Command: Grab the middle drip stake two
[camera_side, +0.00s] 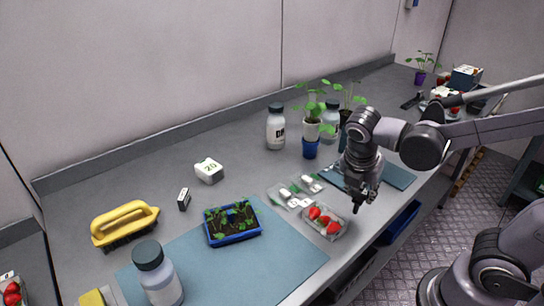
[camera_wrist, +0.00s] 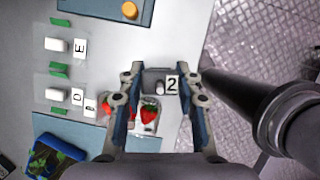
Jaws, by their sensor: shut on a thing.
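My gripper (camera_side: 361,190) is low over the front part of the counter, just right of the strawberry punnet (camera_side: 326,223). In the wrist view its two fingers (camera_wrist: 160,75) are shut on a small grey piece, drip stake two (camera_wrist: 153,76), with a white tag marked "2" (camera_wrist: 172,85). The piece sits between the fingertips. In the side view the gripper mostly hides it, and only a small dark tip shows below the fingers. I cannot tell whether it touches the counter.
White blocks on clear trays with green ends (camera_side: 285,194) lie left of the gripper. A seedling tray (camera_side: 233,238) stands on a blue mat (camera_side: 280,262). Potted plants (camera_side: 311,147) and white bottles (camera_side: 276,130) stand behind. The counter's front edge is close by.

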